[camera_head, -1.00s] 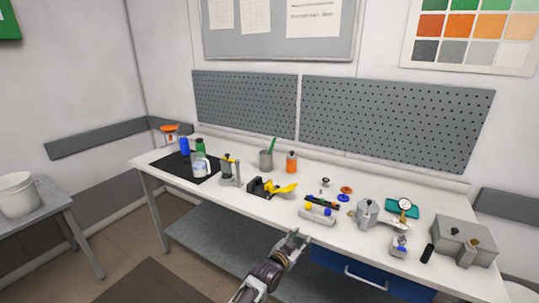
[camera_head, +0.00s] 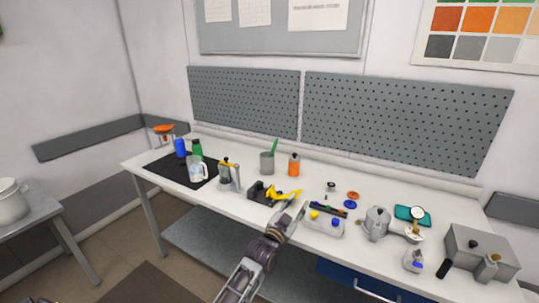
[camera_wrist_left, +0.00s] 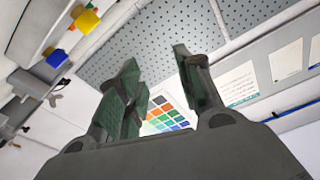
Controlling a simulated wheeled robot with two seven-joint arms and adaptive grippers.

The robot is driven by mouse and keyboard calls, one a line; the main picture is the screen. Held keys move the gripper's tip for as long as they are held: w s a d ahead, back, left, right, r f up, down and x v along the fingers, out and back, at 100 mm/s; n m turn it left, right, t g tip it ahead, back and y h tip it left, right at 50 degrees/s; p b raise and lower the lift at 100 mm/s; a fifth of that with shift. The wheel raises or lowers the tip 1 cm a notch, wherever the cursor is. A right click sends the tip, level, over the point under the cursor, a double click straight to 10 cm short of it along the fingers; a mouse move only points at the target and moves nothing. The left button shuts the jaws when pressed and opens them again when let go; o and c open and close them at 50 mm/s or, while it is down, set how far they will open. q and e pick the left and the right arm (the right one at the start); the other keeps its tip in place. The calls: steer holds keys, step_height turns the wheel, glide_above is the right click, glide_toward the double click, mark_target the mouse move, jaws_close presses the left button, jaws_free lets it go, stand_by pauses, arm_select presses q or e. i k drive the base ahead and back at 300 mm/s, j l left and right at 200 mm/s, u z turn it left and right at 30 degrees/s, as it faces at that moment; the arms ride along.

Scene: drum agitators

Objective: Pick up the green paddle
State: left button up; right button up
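A green paddle (camera_head: 273,146) stands tilted in a grey cup (camera_head: 267,164) at the back of the white table, in the head view. Only its upper part shows; its lower end is hidden in the cup. My left gripper (camera_head: 295,211) is at the table's front edge, in front of and to the right of the cup, apart from the paddle. In the left wrist view its two fingers (camera_wrist_left: 158,85) are spread with nothing between them. The paddle cannot be made out in the wrist view. My right gripper is not in view.
An orange bottle (camera_head: 294,165) stands right of the cup. A yellow-and-black tool (camera_head: 279,194) and a white holder with coloured knobs (camera_head: 322,223) lie near my left gripper. A grey stand (camera_head: 228,179) is to the left. Pegboards (camera_head: 245,100) back the table.

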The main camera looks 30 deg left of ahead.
mark_target(275, 143)
steer(key=i+j, duration=0.3)
steer(key=j, duration=0.15)
steer(key=i+j, duration=0.3)
steer(key=j, duration=0.15)
steer(key=i+j, duration=0.3)
steer(key=j, duration=0.1)
